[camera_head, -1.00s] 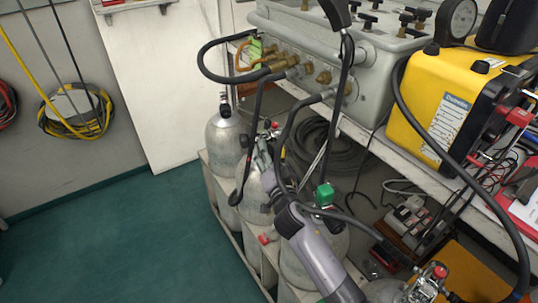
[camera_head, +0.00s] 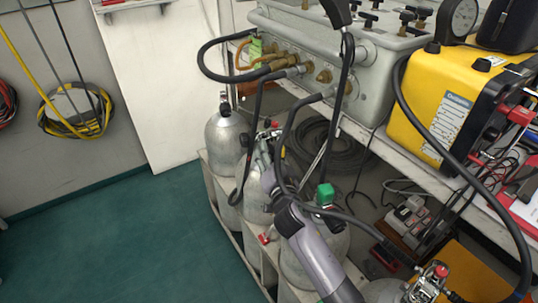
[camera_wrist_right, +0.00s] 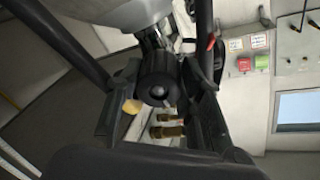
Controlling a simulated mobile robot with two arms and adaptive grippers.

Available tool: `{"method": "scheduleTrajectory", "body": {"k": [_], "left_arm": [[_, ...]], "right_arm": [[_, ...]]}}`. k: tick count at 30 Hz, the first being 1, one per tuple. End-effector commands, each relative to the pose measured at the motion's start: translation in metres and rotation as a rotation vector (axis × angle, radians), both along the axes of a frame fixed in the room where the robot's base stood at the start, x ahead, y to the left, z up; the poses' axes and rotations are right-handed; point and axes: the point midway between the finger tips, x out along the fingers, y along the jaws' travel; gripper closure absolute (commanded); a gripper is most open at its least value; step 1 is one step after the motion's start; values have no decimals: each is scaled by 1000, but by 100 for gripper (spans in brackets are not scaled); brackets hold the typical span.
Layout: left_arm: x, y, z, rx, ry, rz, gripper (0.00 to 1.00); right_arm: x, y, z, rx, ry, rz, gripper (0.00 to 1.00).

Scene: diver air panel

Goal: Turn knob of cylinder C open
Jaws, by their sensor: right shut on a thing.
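My right gripper (camera_head: 264,160) reaches up from the lower right to the valve at the top of a silver gas cylinder (camera_head: 257,203) in the middle of the row. In the right wrist view, a round black knob (camera_wrist_right: 158,78) sits between the fingers of the right gripper (camera_wrist_right: 160,100), which is shut on it. The knob is hidden behind the gripper and hoses in the head view. I cannot read a letter on the cylinder. My left gripper is not in view.
Another silver cylinder (camera_head: 226,135) stands behind, and one with a green knob (camera_head: 325,194) stands nearer. Black hoses run from the grey air panel (camera_head: 375,65) close around my right arm. A yellow case (camera_head: 425,110) is on the shelf. The green floor (camera_head: 120,235) at left is clear.

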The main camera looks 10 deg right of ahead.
Motion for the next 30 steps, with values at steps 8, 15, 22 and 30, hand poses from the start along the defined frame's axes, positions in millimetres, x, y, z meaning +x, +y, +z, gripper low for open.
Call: {"method": "scheduleTrajectory", "body": {"k": [8, 15, 22, 30], "left_arm": [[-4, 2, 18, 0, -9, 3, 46], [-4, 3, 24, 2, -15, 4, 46], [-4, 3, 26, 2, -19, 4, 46], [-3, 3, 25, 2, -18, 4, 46]], "right_arm": [[0, 0, -1, -202, -21, -1, 94], [0, 0, -1, -364, -38, -2, 94], [0, 1, -1, -463, -49, 0, 94], [0, 1, -1, -502, -53, 0, 94]]}}
